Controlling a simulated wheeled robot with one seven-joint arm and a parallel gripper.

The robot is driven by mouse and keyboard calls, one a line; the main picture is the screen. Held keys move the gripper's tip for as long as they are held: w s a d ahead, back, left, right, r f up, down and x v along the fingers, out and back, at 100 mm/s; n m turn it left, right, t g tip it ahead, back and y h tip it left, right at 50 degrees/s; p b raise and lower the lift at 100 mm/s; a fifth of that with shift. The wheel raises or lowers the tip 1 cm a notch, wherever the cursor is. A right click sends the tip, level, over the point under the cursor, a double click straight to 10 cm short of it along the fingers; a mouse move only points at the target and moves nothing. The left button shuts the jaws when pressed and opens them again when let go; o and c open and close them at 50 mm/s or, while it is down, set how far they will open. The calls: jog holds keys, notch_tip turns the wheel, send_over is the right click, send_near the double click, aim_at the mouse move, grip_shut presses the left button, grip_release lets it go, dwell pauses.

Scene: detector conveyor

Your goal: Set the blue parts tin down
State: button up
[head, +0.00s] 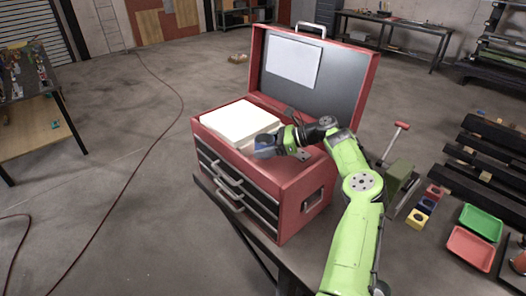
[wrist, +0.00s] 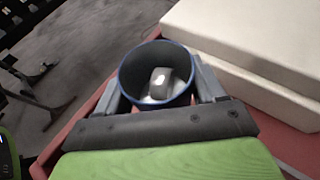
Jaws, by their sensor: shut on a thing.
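The blue parts tin (wrist: 125,86) is a round open cup with a blue rim, and a shiny grey metal piece (wrist: 160,82) lies inside it. My gripper (wrist: 155,92) is shut on the tin, with one finger on each side in the wrist view. In the head view the tin (head: 265,146) shows small and blue at the end of my arm, over the red toolbox (head: 300,192) and near its front edge. I cannot tell whether the tin's base touches the toolbox. Its underside is hidden.
White boxes (head: 240,122) lie on the toolbox beside the tin. The toolbox lid (head: 312,75) stands open behind. Small coloured blocks (head: 427,206), a green tray (head: 481,222) and a red tray (head: 470,248) are at the right.

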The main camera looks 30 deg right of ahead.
aim_at(264, 164)
jog(key=f, duration=0.4)
jog(key=shift+w+d+f+p, duration=0.15)
jog(key=shift+w+p, duration=0.15)
jog(key=shift+w, duration=0.1)
jog(key=shift+s+f, duration=0.15)
jog(key=shift+f, duration=0.05)
jog(key=o, duration=1.1)
